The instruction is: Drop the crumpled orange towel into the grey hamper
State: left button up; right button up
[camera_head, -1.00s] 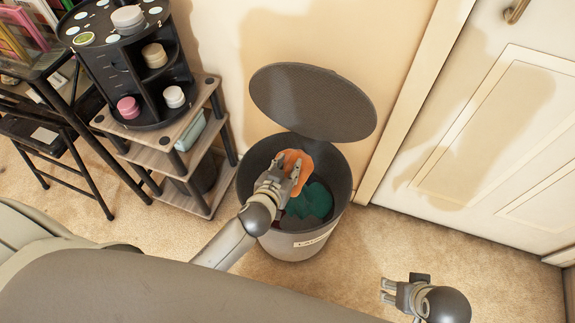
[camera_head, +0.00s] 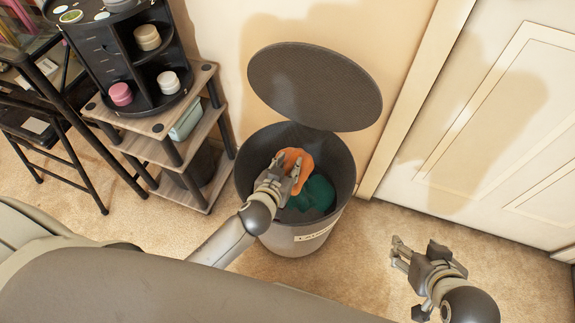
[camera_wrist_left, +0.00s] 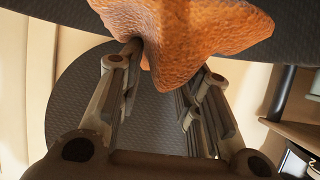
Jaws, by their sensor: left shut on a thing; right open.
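The grey hamper (camera_head: 337,218) stands on the carpet with its round lid (camera_head: 315,87) raised at the back. The crumpled orange towel (camera_head: 296,160) is at the hamper's mouth. My left gripper (camera_head: 284,172) is shut on it, over the opening. In the left wrist view the orange towel (camera_wrist_left: 190,35) is pinched between the fingertips (camera_wrist_left: 170,55) and spreads past them. A dark green cloth (camera_head: 318,193) lies inside the hamper under the gripper. The gripper hides part of the hamper's inside. My right gripper (camera_head: 397,253) is open and empty, above the carpet right of the hamper.
A wooden shelf (camera_head: 150,127) with a black organizer of small jars (camera_head: 155,60) stands left of the hamper. A black folding frame (camera_head: 60,125) is further left. A white door (camera_head: 490,130) is at the right. The carpet (camera_head: 370,235) between the hamper and the door is clear.

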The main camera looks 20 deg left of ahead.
jog(key=shift+w+a+r+t, duration=0.2)
jog(key=shift+w+t, duration=0.1)
jog(key=shift+w, duration=0.2)
pick_arm(q)
jog(key=o, duration=1.1)
jog(key=shift+f, duration=0.1)
jog(key=shift+o, duration=0.2)
jog(key=v, duration=1.2)
